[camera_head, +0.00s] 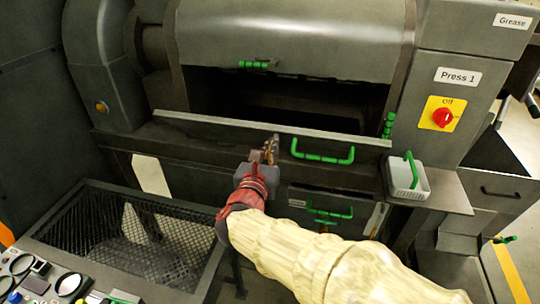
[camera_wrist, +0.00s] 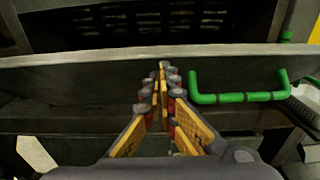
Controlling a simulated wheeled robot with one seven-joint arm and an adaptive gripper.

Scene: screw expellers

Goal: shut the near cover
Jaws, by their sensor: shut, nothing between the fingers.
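The press has a dark opening with a curved grey upper cover (camera_head: 290,38) raised above it; a small green handle (camera_head: 256,64) is on its lower edge. A long flat flap (camera_head: 215,123) lies along the front of the opening, folded outward, with a green bar handle (camera_head: 322,157) on its front. I take this flap as the near cover; it also spans the wrist view (camera_wrist: 70,72). My gripper (camera_head: 268,148) is shut and empty, in front of the flap and left of its handle. In the wrist view its fingertips (camera_wrist: 162,70) overlap the flap's face; contact cannot be told.
A light grey basket (camera_head: 407,182) with a green handle stands right of the flap. A mesh-topped bin (camera_head: 130,240) is at lower left. A red switch on a yellow plate (camera_head: 441,115) is at right.

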